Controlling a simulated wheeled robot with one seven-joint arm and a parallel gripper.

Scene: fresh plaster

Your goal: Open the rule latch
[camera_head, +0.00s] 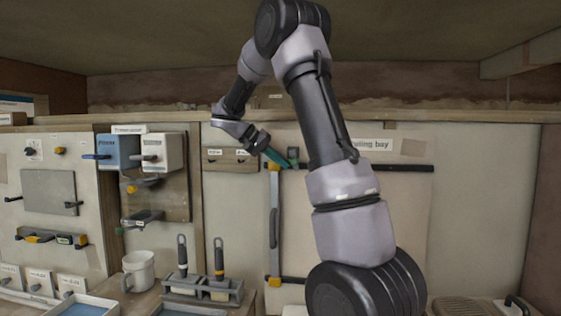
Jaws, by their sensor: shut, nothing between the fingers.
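A long grey rule (274,220) hangs upright on the pale wall board, with yellow pieces at its top and bottom. A small dark green piece (293,155) sits just right of the rule's top; it may be the rule latch, but I cannot tell its position. My gripper (277,158) reaches in from the upper left, its narrow teal fingers shut and empty by the top of the rule. The fingertips look close to the green piece; I cannot tell whether they touch it.
My arm covers the board right of the rule. A dark horizontal rail (400,168) runs along the board. Blue (118,152) and white (157,152) boxes hang at left. Below are a white mug (139,270) and a rack (202,288) with two dark-handled tools.

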